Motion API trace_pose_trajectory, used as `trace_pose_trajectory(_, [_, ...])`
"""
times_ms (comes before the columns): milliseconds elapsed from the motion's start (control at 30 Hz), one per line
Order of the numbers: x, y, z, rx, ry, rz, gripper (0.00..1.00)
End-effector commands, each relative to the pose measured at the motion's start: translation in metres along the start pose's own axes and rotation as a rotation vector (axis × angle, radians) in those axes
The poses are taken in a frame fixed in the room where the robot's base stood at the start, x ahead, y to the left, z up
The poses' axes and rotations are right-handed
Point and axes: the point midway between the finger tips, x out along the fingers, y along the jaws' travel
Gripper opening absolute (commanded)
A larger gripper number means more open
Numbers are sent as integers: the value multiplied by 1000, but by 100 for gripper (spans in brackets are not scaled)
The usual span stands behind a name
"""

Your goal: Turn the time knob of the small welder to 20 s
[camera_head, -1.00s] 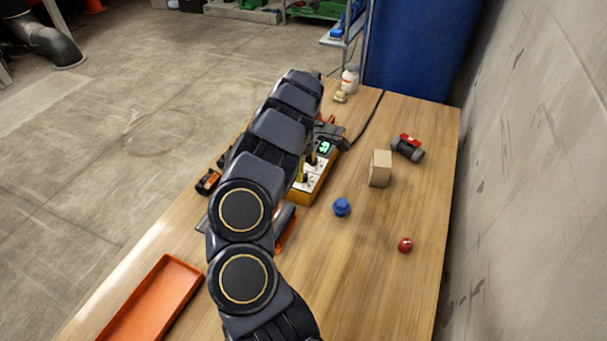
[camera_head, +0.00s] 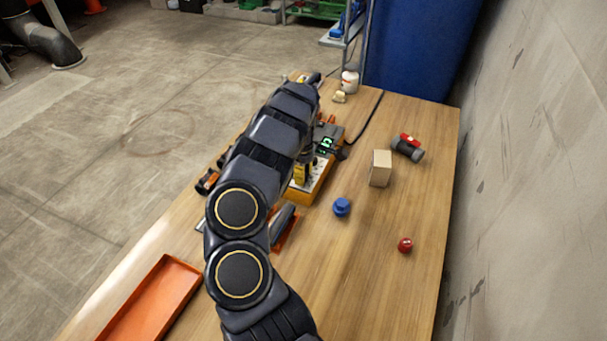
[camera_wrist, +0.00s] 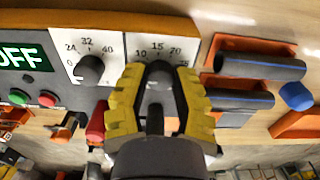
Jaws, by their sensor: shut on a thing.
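The small welder is an orange box (camera_head: 304,198) on the bench, partly behind my arm in the head view. In the wrist view its panel (camera_wrist: 120,50) has a green display (camera_wrist: 20,57) reading OFF. The left dark knob (camera_wrist: 90,69) has a scale marked 24, 32, 40. The right knob, the time knob (camera_wrist: 158,70), has a scale with 10, 15 and 20 readable. My gripper (camera_wrist: 159,80) has its yellow fingers shut on the time knob, one on each side. I cannot make out where this knob points. In the head view a yellow finger (camera_head: 302,174) shows over the panel.
Grey pipes (camera_wrist: 262,67) lie in orange holders right of the welder in the wrist view. A blue cap (camera_head: 341,207), a cardboard box (camera_head: 380,168), a red ball (camera_head: 405,245) and an orange tray (camera_head: 150,305) are on the bench. The right front is clear.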

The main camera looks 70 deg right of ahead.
Motion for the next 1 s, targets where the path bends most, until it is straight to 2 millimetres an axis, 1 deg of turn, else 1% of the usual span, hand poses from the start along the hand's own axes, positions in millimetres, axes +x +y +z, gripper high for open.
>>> trace_pose_trajectory(167, [1,0,0,56,-1,0,0])
trace_pose_trajectory(367, [1,0,0,189,0,1,0])
trace_pose_trajectory(1000, [0,1,-1,791,3,4,0])
